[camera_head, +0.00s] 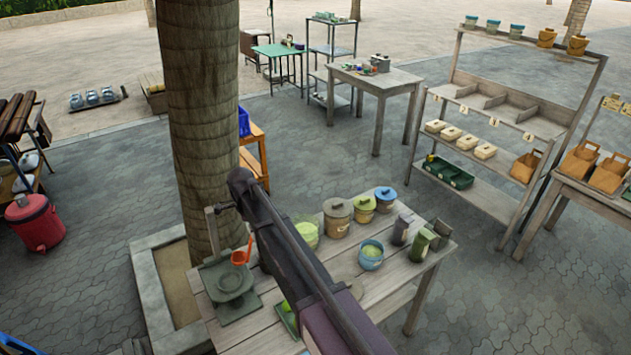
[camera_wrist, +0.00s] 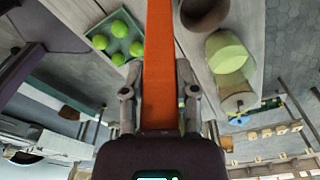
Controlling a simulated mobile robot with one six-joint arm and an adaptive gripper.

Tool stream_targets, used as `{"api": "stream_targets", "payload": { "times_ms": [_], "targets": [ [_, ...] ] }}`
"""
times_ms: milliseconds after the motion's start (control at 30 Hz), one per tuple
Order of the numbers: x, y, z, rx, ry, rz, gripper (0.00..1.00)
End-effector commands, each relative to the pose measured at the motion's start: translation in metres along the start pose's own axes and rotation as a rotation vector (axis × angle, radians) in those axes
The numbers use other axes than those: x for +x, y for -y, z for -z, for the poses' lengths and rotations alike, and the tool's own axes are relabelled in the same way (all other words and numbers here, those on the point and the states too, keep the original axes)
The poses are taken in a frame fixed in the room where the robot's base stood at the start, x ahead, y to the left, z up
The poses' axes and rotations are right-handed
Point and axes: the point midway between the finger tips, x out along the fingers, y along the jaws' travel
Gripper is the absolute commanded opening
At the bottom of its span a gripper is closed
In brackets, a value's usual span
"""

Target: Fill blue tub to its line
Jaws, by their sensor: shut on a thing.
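The blue tub (camera_head: 371,262) stands upright on the wooden table, right of my arm, with pale green material inside. I cannot make out its line. A translucent green tub (camera_head: 308,236) with pale green contents stands beside my arm, partly covered by it. My gripper (camera_wrist: 159,95) is shut on the handle of an orange ladle (camera_wrist: 159,50). In the head view the ladle's cup (camera_head: 239,257) shows left of my arm, by the grey scale; whether it holds anything is unclear. My gripper is hidden behind my arm there.
The grey-green scale (camera_head: 232,306) is at the table's left end. A tray (camera_wrist: 101,59) of green balls is near the ladle. A tree trunk (camera_head: 203,120) rises behind the table.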

Motion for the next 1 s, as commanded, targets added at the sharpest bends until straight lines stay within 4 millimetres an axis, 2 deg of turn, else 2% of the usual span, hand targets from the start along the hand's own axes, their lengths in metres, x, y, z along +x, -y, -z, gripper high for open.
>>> {"api": "stream_targets", "payload": {
  "times_ms": [233,600,1000],
  "targets": [
    [-0.003,0.001,0.001,0.002,-0.001,0.001,0.00],
    [-0.030,0.001,0.004,0.003,-0.001,0.002,0.00],
    [-0.030,0.001,0.004,0.003,-0.001,0.002,0.00]
  ]
}}
